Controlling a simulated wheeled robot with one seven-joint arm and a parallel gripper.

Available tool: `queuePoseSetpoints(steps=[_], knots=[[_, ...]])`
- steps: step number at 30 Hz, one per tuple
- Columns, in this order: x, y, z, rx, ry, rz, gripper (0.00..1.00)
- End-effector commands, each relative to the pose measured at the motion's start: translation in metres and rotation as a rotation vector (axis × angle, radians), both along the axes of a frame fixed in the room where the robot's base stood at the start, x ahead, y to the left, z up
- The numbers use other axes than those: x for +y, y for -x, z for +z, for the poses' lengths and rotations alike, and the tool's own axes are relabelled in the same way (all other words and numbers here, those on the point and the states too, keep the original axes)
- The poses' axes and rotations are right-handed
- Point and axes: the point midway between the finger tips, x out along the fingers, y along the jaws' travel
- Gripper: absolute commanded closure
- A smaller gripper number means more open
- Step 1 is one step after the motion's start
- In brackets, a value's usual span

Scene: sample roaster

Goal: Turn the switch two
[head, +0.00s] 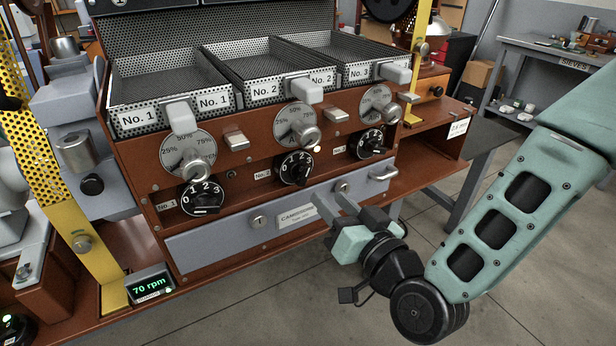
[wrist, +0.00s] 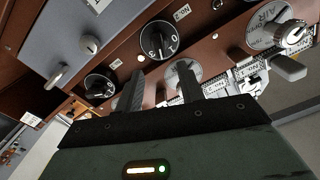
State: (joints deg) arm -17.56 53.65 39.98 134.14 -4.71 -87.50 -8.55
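Switch two is the round black knob (head: 296,168) with white numbers, by the No. 2 label in the middle of the brown front panel. In the wrist view the same knob (wrist: 158,40) shows beyond my fingertips, above the gap between them. My gripper (head: 333,199) is open and empty, below and right of the knob in the head view, in front of the grey drawer. In the wrist view its two dark fingers (wrist: 159,78) stand apart and touch no knob. The exact setting of the knob is too small to read surely.
Similar black knobs sit at No. 1 (head: 203,197) and No. 3 (head: 371,143). Above switch two is an AIR dial (head: 297,126) with a metal lever, near a small lit lamp (head: 317,148). The grey drawer (head: 234,232) and its handle (head: 384,173) lie below. Mesh trays stand above.

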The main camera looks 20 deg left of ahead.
Motion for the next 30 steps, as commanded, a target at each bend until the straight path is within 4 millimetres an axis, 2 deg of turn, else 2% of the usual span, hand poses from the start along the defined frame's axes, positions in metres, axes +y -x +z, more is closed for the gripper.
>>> queuePoseSetpoints(steps=[6,12,18,27,30], knots=[[0.036,-0.03,0.001,0.0,-0.002,-0.001,0.62],[0.059,-0.05,0.0,0.0,0.0,0.0,0.62],[0.07,-0.059,0.0,0.0,0.0,0.001,0.62],[0.071,-0.06,0.0,0.0,0.0,0.001,0.62],[0.071,-0.06,0.0,0.0,0.0,0.001,0.9]])
